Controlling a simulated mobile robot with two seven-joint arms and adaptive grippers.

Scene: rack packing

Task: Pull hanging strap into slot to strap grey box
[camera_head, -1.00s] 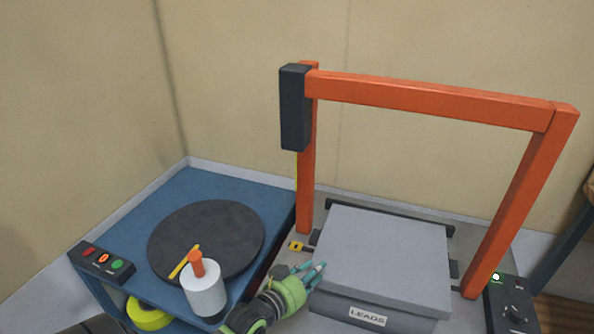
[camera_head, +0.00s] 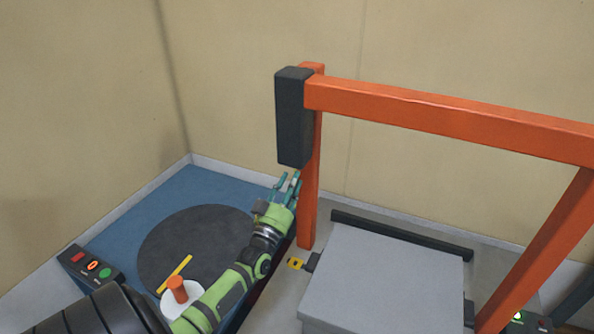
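The grey box (camera_head: 385,280) sits under the orange strapping frame (camera_head: 440,115). A black housing (camera_head: 292,118) is fixed on the frame's left post. The hanging strap, a thin yellow strip under this housing earlier, cannot be made out now; my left gripper covers that spot. My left gripper (camera_head: 289,178) is just below the housing, left of the post, its teal fingers pointing up and apart. It looks open; whether the strap is between the fingers cannot be told. A yellow piece with a dark mark (camera_head: 295,263), possibly the slot, lies left of the box. My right gripper is out of view.
At left, a blue table (camera_head: 195,187) carries a dark round plate (camera_head: 160,250), a yellow stick (camera_head: 175,272) and a white spool with an orange knob (camera_head: 178,289). A button panel (camera_head: 92,267) sits at its left edge. The wall is close behind.

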